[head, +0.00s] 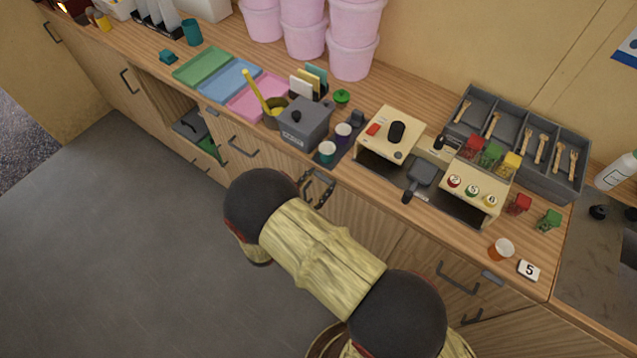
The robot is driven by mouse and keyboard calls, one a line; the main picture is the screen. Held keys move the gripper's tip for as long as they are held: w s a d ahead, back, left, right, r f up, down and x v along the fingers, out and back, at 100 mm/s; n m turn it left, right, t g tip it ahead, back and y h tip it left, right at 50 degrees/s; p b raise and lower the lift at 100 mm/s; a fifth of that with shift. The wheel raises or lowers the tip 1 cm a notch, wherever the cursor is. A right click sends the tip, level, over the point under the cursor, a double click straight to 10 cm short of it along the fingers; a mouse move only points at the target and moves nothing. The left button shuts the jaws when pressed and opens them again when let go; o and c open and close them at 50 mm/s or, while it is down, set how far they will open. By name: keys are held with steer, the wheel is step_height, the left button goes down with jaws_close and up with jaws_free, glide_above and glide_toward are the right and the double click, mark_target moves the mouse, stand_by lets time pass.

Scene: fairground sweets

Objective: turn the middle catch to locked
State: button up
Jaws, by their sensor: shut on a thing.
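My gripper (318,184) is at the counter's front edge, below the grey box and the cups. Its dark fingers are shut on what seems to be the middle catch, which they hide almost wholly; I cannot tell which way the catch is turned. One small grey catch plate (212,112) shows on the front edge to the left. Another grey catch plate (493,278) shows on the front edge to the right.
On the wooden counter (545,285) stand a grey lidded box (303,122), cups and a cream stove unit (397,135) with a small pan (421,178). An orange cup (502,249) stands near the right front edge. Cabinet handles (240,147) stick out below. The floor in front is clear.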

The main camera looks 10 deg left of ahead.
steer(key=m+b, duration=0.4)
steer(key=m, duration=0.1)
steer(key=f+m+b, duration=0.1)
steer(key=m+b, duration=0.4)
steer(key=a+f+m+b, duration=0.1)
steer(key=m+b, duration=0.3)
steer(key=m, duration=0.1)
steer(key=shift+w+a+f+m+b, duration=0.1)
steer(key=shift+w+m+b, duration=0.15)
steer(key=shift+m+b, duration=0.15)
stand_by(0.3)
steer(key=o, duration=1.2)
steer(key=shift+c, duration=0.2)
steer(key=v, duration=1.2)
